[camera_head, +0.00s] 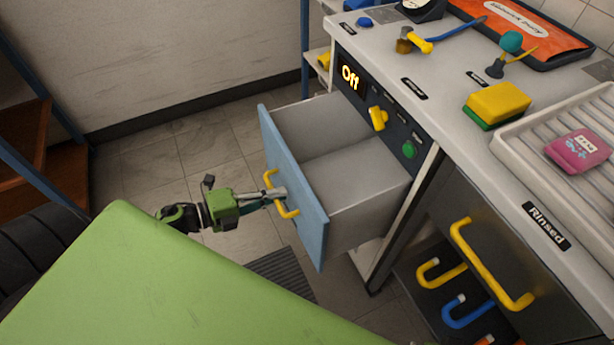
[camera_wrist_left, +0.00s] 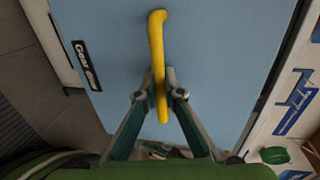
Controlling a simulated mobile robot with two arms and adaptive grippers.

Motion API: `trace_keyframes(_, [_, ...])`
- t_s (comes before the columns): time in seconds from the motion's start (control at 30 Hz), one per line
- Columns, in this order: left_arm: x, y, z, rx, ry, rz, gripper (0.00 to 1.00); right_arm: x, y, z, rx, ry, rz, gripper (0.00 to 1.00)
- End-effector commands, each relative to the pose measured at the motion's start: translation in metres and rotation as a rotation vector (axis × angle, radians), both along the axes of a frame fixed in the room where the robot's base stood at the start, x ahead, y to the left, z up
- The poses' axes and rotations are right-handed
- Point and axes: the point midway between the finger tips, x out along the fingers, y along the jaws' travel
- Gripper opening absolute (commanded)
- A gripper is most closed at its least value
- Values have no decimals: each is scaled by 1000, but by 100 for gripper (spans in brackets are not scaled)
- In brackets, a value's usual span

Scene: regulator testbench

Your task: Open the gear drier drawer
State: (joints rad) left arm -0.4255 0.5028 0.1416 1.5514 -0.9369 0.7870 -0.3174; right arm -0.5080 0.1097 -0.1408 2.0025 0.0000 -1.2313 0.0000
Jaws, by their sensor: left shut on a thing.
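The drier drawer (camera_head: 292,185) has a blue front with a yellow handle and is pulled well out of the bench in the head view. Its inside looks empty. My left gripper (camera_head: 279,193) is shut on the drawer's yellow handle (camera_head: 270,178). In the left wrist view the fingers of my left gripper (camera_wrist_left: 160,88) close around the lower part of the handle (camera_wrist_left: 157,45), in front of the blue drawer front (camera_wrist_left: 112,55). A black label is on that front. My right gripper is not in view.
The control panel (camera_head: 372,103) above the drawer reads "Off" and has a yellow and a green knob. A grey cabinet front with a yellow handle (camera_head: 487,265) is to the right. The bench top holds a yellow-green sponge (camera_head: 498,101) and a ribbed tray (camera_head: 520,148). Tiled floor lies left of the drawer.

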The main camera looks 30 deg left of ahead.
Motion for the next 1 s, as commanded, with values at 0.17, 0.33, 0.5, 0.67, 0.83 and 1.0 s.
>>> trace_keyframes(0.17, [-36,28,-1,1,4,3,0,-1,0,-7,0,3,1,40])
trace_keyframes(0.33, [-56,45,0,2,1,3,0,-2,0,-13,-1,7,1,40])
trace_keyframes(0.5, [-66,53,0,1,-1,2,0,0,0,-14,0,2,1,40])
trace_keyframes(0.67, [-68,55,0,0,-2,2,0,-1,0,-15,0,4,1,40])
trace_keyframes(0.83, [-68,54,0,1,-2,3,0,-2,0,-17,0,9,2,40])
trace_keyframes(1.0, [-67,54,0,1,-2,3,16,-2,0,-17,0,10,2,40])
